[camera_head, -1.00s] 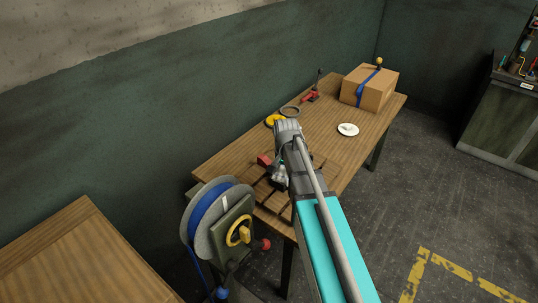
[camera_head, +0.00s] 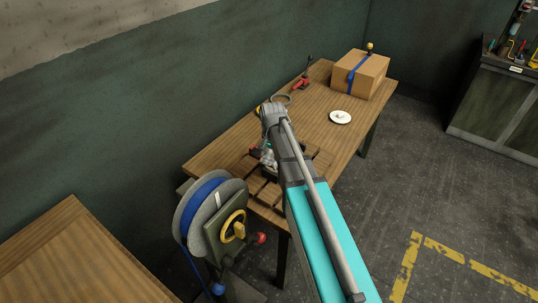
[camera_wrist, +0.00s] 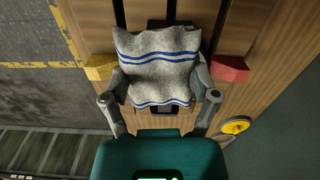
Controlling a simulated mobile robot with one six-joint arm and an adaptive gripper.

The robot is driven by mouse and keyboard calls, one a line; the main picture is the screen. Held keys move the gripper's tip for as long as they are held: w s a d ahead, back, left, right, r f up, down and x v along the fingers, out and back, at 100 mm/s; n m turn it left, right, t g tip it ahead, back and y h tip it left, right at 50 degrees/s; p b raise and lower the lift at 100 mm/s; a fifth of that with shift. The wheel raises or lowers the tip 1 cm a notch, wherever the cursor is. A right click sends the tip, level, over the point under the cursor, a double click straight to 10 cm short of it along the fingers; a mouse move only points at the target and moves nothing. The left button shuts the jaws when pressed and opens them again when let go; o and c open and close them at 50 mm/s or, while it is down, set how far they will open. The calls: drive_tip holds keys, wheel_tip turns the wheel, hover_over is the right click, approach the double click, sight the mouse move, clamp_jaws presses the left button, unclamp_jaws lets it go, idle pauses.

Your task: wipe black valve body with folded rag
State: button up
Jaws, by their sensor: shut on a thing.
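My gripper (camera_wrist: 160,78) is shut on the folded rag (camera_wrist: 160,66), a grey cloth with blue stripes, in the wrist view. The rag is spread between the two fingers. A dark piece (camera_wrist: 164,108) shows just below the rag's lower edge; it may be part of the black valve body, but the rag covers most of that spot. In the head view my wrist and forearm hide most of the gripper. A small pale patch there (camera_head: 268,157) looks like the rag, over the near end of the table. I cannot tell whether rag and valve body touch.
A red block (camera_wrist: 230,69) and a yellow block (camera_wrist: 99,67) flank the rag. A yellow round thing (camera_wrist: 236,126) lies nearby. A blue hose reel (camera_head: 205,217) stands at the near end.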

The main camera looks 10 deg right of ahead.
drive_tip(key=shift+w+a+f+m, duration=0.1)
drive_tip(key=shift+w+a+m, duration=0.1)
drive_tip(key=shift+w, duration=0.2)
drive_tip(key=shift+w+a+f+m, duration=0.1)
drive_tip(key=shift+w+a+m, duration=0.1)
drive_tip(key=shift+w, duration=0.2)
drive_tip(key=shift+f, duration=0.1)
